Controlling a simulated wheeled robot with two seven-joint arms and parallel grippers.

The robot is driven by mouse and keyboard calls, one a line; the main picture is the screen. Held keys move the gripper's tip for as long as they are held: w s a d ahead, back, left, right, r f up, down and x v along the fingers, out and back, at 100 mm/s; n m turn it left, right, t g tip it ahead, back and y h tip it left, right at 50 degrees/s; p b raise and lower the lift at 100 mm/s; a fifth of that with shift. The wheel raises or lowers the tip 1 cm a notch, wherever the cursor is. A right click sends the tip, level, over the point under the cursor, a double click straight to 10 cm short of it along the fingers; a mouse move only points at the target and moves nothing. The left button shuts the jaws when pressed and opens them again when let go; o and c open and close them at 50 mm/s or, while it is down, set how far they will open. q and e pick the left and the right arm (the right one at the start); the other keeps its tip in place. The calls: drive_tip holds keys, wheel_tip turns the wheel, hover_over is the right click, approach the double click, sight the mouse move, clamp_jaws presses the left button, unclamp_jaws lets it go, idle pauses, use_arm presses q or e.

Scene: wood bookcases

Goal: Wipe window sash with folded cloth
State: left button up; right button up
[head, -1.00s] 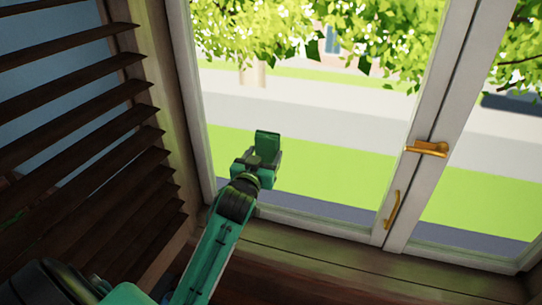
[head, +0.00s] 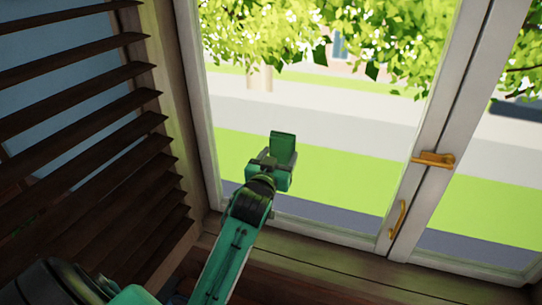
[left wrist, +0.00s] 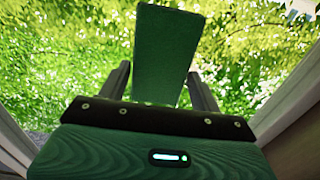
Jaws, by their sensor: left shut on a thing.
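The folded cloth (head: 283,146) is a dark green flat block. My left gripper (head: 274,164) is shut on it in front of the left window pane, left of the pane's middle. In the left wrist view the cloth (left wrist: 165,55) stands up between the two grey fingers (left wrist: 163,95). The window sash (head: 312,221) has a pale frame, with its bottom rail below the gripper. Whether the cloth touches the glass or frame cannot be told. My right gripper is not in view.
Dark slatted shutters (head: 95,135) stand close on the left of my arm. Brass handles (head: 433,159) stick out from the middle stiles, right of the gripper. A wooden sill (head: 330,262) runs below the window. The pane between gripper and handles is clear.

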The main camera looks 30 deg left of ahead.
use_arm(q)
drive_tip(key=shift+w+d, duration=0.35)
drive_tip(key=shift+d, duration=1.15)
drive_tip(key=shift+w+d, duration=0.4)
drive_tip(key=shift+d, duration=1.1)
drive_tip(key=shift+w+d, duration=0.35)
drive_tip(key=shift+d, duration=1.15)
drive_tip(key=shift+w+d+b, duration=0.15)
drive_tip(key=shift+d+b, duration=0.05)
drive_tip(key=shift+d, duration=0.4)
drive_tip(key=shift+w+d+b, duration=0.15)
drive_tip(key=shift+d, duration=0.45)
drive_tip(key=shift+d+r, duration=0.2)
drive_tip(key=shift+s+a+f+p, duration=0.15)
drive_tip(key=shift+s+a+p, duration=0.05)
drive_tip(key=shift+a, duration=0.5)
drive_tip(key=shift+s+a+f+p, duration=0.1)
drive_tip(key=shift+s+a+p, duration=0.05)
drive_tip(key=shift+a, duration=0.55)
drive_tip(key=shift+s+a, duration=0.45)
drive_tip(key=shift+a, duration=1.5)
drive_tip(key=shift+s+a, duration=0.45)
drive_tip(key=shift+a, duration=1.5)
drive_tip(key=shift+s+a, duration=0.45)
drive_tip(key=shift+a, duration=1.5)
drive_tip(key=shift+v, duration=2.9)
